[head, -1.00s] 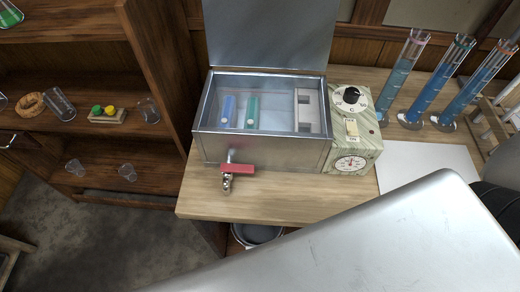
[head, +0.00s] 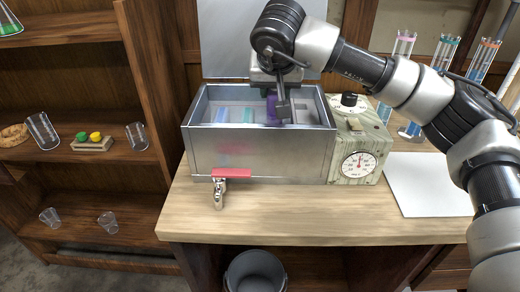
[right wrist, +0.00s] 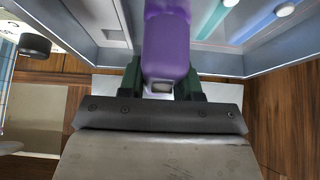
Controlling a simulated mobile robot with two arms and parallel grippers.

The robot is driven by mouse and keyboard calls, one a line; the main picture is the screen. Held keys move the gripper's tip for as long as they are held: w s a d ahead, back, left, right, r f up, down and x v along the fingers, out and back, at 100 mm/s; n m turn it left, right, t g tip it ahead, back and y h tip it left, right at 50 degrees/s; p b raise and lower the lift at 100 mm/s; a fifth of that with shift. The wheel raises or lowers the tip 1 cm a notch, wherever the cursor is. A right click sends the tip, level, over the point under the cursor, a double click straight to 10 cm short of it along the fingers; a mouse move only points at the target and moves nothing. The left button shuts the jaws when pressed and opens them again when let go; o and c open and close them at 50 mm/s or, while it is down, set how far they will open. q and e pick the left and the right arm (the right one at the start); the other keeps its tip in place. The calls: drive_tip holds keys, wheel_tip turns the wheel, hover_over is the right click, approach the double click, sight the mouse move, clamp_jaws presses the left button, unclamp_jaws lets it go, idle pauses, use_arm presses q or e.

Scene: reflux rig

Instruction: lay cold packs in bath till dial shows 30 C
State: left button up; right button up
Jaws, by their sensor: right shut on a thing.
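The metal bath (head: 255,155) stands on the wooden bench with its lid (head: 222,40) raised behind it. Inside lie a blue cold pack (head: 222,114) and a green cold pack (head: 247,115); both also show at the upper right of the right wrist view. My right gripper (head: 277,92) is over the bath, shut on a purple cold pack (head: 271,108), which also shows between its fingers in the right wrist view (right wrist: 168,48). I cannot tell whether the purple pack touches the bath floor. The round dial (head: 358,164) faces forward; its reading is too small to tell. My left gripper is not in view.
A control box with a black knob (head: 350,100) adjoins the bath. A red-handled tap (head: 220,182) sticks out in front, above a bucket (head: 255,272) below the bench. A white sheet (head: 428,185) lies at right, with tall cylinders of blue liquid behind. Glassware stands on the left shelves.

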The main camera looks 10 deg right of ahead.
sight(274, 123)
wheel_tip(274, 123, down, 5)
drive_tip(key=shift+w+f, duration=0.1)
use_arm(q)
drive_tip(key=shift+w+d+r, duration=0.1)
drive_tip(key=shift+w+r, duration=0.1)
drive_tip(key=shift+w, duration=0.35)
use_arm(e)
drive_tip(key=shift+f, duration=1.8)
